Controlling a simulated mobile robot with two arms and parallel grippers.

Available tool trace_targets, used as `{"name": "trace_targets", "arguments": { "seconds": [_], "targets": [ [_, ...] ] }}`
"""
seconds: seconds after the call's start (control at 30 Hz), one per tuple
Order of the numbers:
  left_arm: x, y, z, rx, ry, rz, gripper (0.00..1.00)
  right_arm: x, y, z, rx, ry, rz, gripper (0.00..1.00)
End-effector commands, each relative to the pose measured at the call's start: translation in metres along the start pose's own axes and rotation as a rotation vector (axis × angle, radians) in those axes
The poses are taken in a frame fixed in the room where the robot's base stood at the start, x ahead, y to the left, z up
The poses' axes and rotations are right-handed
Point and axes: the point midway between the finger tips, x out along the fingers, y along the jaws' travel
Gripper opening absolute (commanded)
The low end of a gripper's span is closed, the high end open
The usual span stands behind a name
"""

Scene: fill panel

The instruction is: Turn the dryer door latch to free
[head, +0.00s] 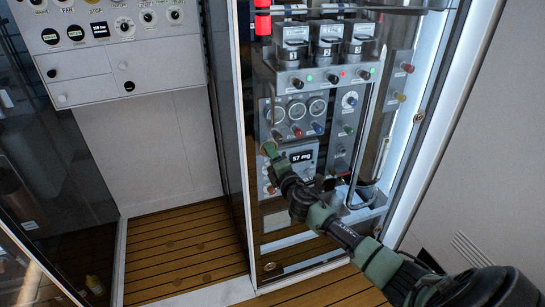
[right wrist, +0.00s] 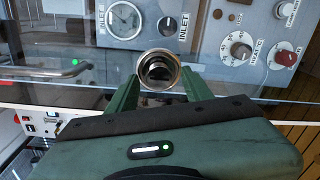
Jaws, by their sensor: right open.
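A round metal latch knob (right wrist: 158,66) with a dark recessed centre sits on the clear dryer door, near its edge. In the head view the glass door (head: 258,215) covers the instrument panel, and the knob is at its left side, largely hidden by my gripper. My right gripper (right wrist: 160,88) is open, with one green finger on each side of the knob. Whether the fingers touch it I cannot tell. The right gripper (head: 270,151) also shows in the head view, its arm reaching in from the lower right. My left gripper is not in view.
Behind the glass are gauges (head: 297,108), coloured knobs and a display reading 57 (head: 301,156). Round fittings sit at the door's right edge (head: 418,117) and lower left (head: 269,266). A white control panel (head: 85,75) hangs at left above an open wooden floor (head: 185,250).

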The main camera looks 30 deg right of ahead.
Motion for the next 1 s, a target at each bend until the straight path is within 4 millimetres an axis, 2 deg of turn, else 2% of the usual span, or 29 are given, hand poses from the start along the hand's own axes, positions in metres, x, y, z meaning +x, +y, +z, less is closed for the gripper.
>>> {"name": "trace_targets", "arguments": {
  "seconds": [0.13, 0.4, 0.53, 0.7, 1.0],
  "targets": [
    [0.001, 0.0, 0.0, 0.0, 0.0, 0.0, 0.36, -0.013, -0.002, 0.0, -0.001, 0.001, -0.001, 0.51],
    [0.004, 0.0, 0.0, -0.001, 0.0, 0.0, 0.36, -0.056, -0.002, -0.001, -0.001, 0.002, -0.002, 0.51],
    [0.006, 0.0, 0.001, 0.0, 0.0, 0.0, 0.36, -0.07, -0.002, -0.001, -0.001, 0.001, -0.001, 0.51],
    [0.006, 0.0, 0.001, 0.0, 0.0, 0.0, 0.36, -0.077, 0.0, 0.0, -0.002, 0.0, 0.0, 0.51],
    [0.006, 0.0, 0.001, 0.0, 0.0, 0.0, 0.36, -0.077, 0.0, 0.0, -0.001, 0.0, 0.0, 0.51]
  ]
}}
